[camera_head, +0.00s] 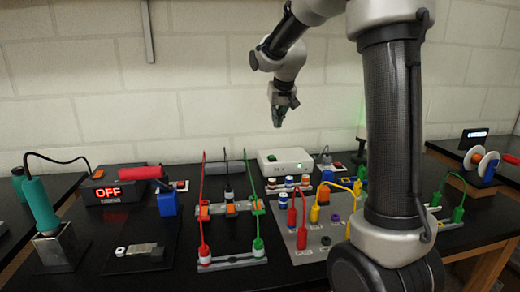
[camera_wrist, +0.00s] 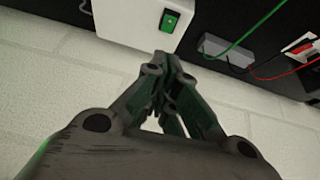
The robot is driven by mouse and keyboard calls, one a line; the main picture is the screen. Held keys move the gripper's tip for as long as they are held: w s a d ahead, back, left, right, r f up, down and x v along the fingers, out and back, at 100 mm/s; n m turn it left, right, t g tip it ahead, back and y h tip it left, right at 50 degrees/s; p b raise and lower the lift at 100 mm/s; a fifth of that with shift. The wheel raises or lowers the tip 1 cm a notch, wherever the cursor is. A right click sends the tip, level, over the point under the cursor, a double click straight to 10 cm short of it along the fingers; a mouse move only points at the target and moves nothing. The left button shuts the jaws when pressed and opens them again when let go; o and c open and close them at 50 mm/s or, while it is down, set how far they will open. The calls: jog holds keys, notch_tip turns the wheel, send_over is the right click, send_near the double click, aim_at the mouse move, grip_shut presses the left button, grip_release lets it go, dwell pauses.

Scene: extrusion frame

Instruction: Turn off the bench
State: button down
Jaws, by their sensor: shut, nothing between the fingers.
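A white box (camera_head: 283,160) stands at the back of the black bench, near the wall. In the wrist view the white box (camera_wrist: 140,17) fills the top and carries a green rocker switch (camera_wrist: 169,21) on its face. My gripper (camera_head: 278,119) hangs fingers down in the air above and behind the box, apart from it. In the wrist view my gripper (camera_wrist: 163,60) has its fingers together and empty, with the tips close to the lower edge of the box in the picture. The switch is too small to read in the head view.
Red, black and green leads rise from terminal strips (camera_head: 230,208) in front of the box. Yellow and red leads cross a grey board (camera_head: 310,240).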

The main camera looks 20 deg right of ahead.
jog(key=shift+w, duration=0.15)
send_over(274, 157)
jog(key=f, duration=0.8)
jog(key=shift+w+f, duration=0.3)
jog(key=f, duration=0.3)
jog(key=shift+s+a+f, duration=0.1)
jog(key=shift+s, duration=0.3)
jog(key=shift+s+f, duration=0.1)
jog(key=shift+f, duration=0.25)
